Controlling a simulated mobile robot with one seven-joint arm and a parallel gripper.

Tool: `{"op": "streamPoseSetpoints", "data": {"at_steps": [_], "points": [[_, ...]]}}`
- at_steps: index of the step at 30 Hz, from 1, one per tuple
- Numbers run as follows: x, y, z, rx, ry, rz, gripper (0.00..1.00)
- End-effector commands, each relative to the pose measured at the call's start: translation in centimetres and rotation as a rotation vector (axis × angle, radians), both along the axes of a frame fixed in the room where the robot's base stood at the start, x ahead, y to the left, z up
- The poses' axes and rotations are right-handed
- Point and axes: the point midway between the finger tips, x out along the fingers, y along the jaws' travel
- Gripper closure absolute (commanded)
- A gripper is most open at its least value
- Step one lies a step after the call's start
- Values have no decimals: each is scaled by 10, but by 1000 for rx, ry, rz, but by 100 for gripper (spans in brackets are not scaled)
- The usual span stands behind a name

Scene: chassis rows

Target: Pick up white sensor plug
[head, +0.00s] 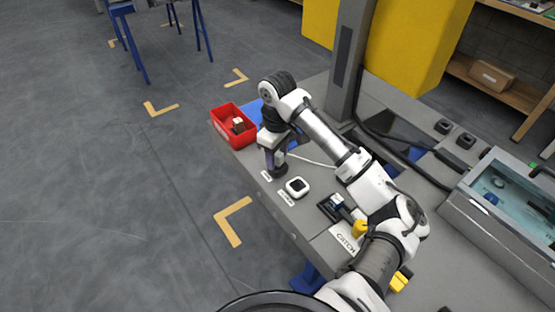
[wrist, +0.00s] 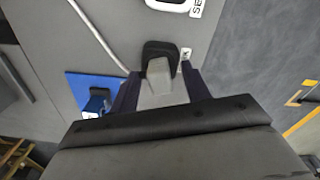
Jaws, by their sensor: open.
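In the wrist view, a pale grey-white block that looks like the white sensor plug (wrist: 160,78) stands against a black holder (wrist: 160,50). My gripper (wrist: 160,70) is open, with one dark finger on each side of the block. I cannot tell whether either finger touches it. In the head view, my gripper (head: 276,163) points down over the dark holder (head: 279,171) near the bench's left edge and hides the plug. A white cable (head: 312,161) runs right from behind the gripper; it also shows in the wrist view (wrist: 98,36).
A white square socket unit (head: 297,187) with a black centre sits just in front of the holder. A red bin (head: 222,116) with small parts stands behind, beside a blue mat (head: 251,109). A grey post (head: 346,60) rises behind my arm. A chassis box (head: 492,231) is at right.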

Motion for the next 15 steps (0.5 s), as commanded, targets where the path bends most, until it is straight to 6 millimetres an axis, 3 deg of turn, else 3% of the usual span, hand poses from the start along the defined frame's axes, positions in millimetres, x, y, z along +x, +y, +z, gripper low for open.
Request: {"op": "streamPoseSetpoints", "data": {"at_steps": [4, 15], "points": [[0, 0, 0, 0, 0, 0, 55], [0, 0, 1, 0, 0, -1, 100]]}}
